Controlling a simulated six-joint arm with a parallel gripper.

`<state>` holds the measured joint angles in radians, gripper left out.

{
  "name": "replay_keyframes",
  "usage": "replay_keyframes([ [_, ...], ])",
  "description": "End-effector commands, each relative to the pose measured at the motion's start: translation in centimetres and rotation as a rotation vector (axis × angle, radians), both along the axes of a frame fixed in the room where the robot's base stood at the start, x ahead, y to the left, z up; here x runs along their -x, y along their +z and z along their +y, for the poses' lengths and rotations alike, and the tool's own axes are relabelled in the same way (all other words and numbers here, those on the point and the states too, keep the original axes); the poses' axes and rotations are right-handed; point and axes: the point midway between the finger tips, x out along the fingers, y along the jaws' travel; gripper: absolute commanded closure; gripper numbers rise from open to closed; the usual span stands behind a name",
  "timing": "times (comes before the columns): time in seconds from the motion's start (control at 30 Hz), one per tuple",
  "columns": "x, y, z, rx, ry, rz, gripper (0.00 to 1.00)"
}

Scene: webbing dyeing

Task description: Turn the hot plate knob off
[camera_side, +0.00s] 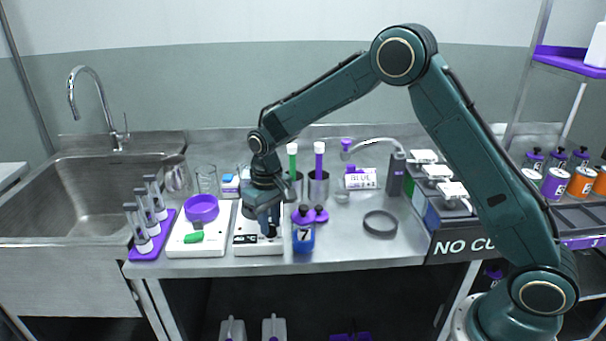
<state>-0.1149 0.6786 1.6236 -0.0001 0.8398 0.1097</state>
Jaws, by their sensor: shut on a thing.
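My gripper (269,230) points down over the front part of a white hot plate (241,238) near the front edge of the steel bench. It is shut on the knob, which its fingers mostly hide. The knob's turn position cannot be read from this view. Dark markings show on the hot plate's front, left of my fingers. My wrist hides much of the plate's top.
A second white unit (182,243) with a purple bowl (202,207) stands to the left. A blue bottle (303,237) with a purple cap stands close on the right. A dark ring (380,224) lies farther right, with bare bench around it.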

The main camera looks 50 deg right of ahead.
Motion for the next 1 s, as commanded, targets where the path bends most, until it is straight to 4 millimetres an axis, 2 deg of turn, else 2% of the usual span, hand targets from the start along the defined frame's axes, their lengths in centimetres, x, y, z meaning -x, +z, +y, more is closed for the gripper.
replay_keyframes([
  [0.4,-0.06,0.14,0.01,0.000,0.012,-0.002,1.00],
  [0.43,-0.06,0.14,0.01,0.000,0.011,-0.003,0.73],
  [0.53,-0.05,0.12,0.01,0.000,0.011,-0.002,0.55],
  [1.0,-0.05,0.61,0.01,0.000,0.010,-0.002,0.55],
])
